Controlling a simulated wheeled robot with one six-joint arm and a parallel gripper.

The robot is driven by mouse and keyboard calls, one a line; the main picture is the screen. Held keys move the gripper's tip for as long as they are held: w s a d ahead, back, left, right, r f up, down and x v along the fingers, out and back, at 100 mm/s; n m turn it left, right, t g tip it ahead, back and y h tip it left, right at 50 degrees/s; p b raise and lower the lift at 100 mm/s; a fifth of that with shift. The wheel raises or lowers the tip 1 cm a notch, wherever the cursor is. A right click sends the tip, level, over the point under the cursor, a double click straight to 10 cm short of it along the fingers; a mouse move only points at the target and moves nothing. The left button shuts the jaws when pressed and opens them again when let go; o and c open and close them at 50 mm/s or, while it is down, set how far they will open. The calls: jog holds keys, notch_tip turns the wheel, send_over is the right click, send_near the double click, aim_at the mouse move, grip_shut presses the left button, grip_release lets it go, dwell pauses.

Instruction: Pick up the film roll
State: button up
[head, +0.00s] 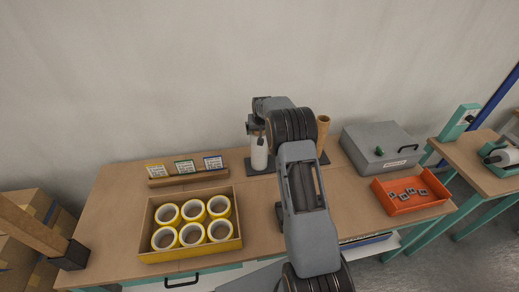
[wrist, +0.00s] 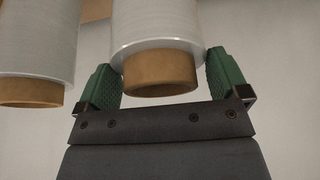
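A white film roll (head: 259,155) stands upright on a dark stand on the workbench in the head view. In the wrist view, a film roll (wrist: 158,30) with a brown cardboard core (wrist: 160,73) lies between the two green fingers of my gripper (wrist: 165,82). The fingers are wide apart, one on each side, close to the film's edges. I cannot tell whether they press on it. A second film roll (wrist: 38,45) fills the left of the wrist view. In the head view my arm hides part of the stand and most of the gripper.
A bare cardboard tube (head: 323,130) stands right of my arm. A box (head: 190,253) of yellow tape rolls is at front left, with a card holder (head: 188,178) behind it. A grey case (head: 380,146) and an orange tray (head: 410,206) are at right. The bench's left end is clear.

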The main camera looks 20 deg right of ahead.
jog(key=c, duration=1.2)
jog(key=shift+r, duration=0.1)
jog(key=shift+c, duration=0.6)
jog(key=shift+r, duration=0.1)
